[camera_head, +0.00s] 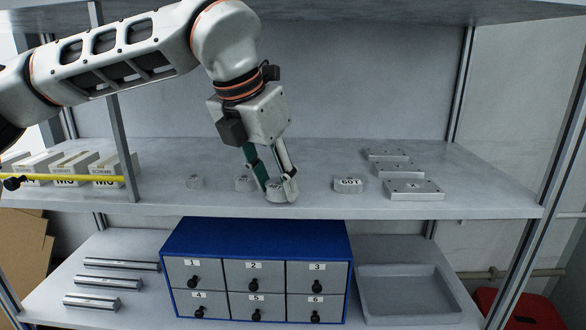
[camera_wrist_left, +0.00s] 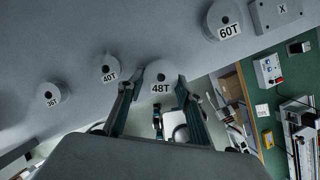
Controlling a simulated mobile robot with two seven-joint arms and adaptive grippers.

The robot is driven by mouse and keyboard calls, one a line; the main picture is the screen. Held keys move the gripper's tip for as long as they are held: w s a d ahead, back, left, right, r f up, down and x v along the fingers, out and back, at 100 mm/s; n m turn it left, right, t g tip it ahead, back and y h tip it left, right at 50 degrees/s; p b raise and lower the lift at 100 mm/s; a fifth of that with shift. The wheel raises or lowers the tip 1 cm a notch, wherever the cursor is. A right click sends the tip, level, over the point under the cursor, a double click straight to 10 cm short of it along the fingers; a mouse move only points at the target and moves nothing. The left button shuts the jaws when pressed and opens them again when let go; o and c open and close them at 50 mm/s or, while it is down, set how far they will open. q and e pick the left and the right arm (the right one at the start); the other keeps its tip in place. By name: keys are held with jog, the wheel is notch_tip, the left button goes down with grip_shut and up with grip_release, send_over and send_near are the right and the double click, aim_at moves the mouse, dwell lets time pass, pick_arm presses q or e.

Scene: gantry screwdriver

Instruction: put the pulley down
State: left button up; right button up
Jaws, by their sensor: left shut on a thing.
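My left gripper (camera_head: 278,186) points down over the front of the upper shelf (camera_head: 420,207). Its fingers are shut on a grey pulley (camera_head: 279,196), which reads 48T in the left wrist view (camera_wrist_left: 161,74). This pulley is at shelf level near the front edge; I cannot tell if it rests on the shelf or hangs just above it. The 60T pulley (camera_head: 348,185) stands to its right. The 40T pulley (camera_head: 244,183) and the 36T pulley (camera_head: 195,182) stand to its left.
Several flat grey plates (camera_head: 413,189) lie at the right of the shelf. White boxes (camera_head: 112,169) and a yellow bar (camera_head: 70,179) are at the left. Below are a blue drawer cabinet (camera_head: 257,236), metal shafts (camera_head: 103,282) and a grey tray (camera_head: 407,318).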

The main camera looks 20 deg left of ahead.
pick_arm(q)
jog(key=shift+w+d, duration=0.2)
jog(key=shift+w, duration=0.45)
jog(key=w, duration=0.1)
jog(key=w+d+p, duration=0.1)
jog(key=w, duration=0.1)
jog(key=shift+w+r, duration=0.1)
jog(key=shift+w, duration=0.05)
jog(key=shift+w+d, duration=0.1)
jog(key=shift+w, duration=0.2)
jog(key=shift+f+p, duration=0.3)
jog(key=shift+f, duration=0.05)
jog(key=shift+s, duration=0.15)
pick_arm(e)
jog(key=shift+r, duration=0.95)
jog(key=shift+f, duration=0.1)
pick_arm(q)
jog(key=shift+f, duration=0.2)
jog(key=o, duration=1.1)
jog(key=shift+o, duration=0.4)
pick_arm(e)
jog(key=shift+f, duration=0.1)
